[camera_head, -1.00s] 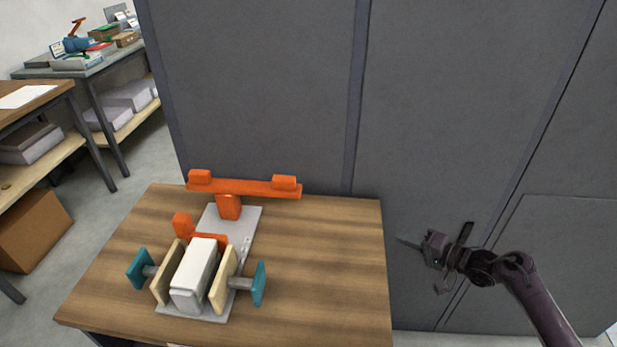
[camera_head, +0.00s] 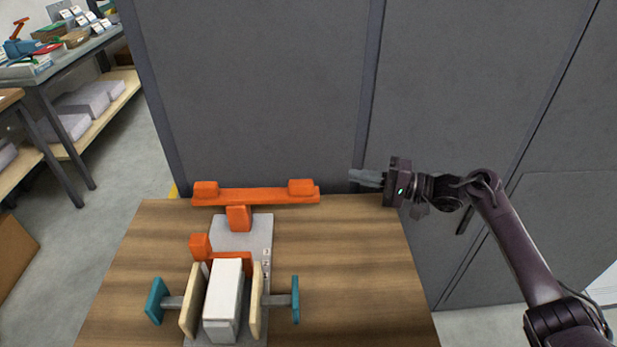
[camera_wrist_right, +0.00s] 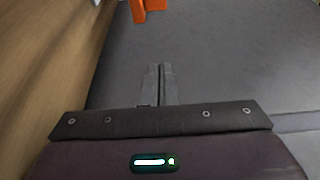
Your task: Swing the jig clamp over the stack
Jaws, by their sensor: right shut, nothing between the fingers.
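The orange clamp bar (camera_head: 256,196) lies crosswise at the back of the jig, with an orange block at each end, on an orange post (camera_head: 239,217). The jig's grey base plate (camera_head: 243,232) rests on the wooden table. The white stack (camera_head: 223,297) stands upright between two cream side plates, in front of the bar; the bar is not over it. My right gripper (camera_head: 352,178) is shut and empty, to the right of the bar's right end and apart from it. In the right wrist view its fingers (camera_wrist_right: 158,83) are together, and an orange part (camera_wrist_right: 150,6) shows at the top. My left gripper is not in view.
Teal press pads (camera_head: 155,301) flank the side plates. The wooden table (camera_head: 345,270) is clear right of the jig. A grey panel wall (camera_head: 260,90) rises behind it. Shelves and a bench (camera_head: 65,60) stand at the far left.

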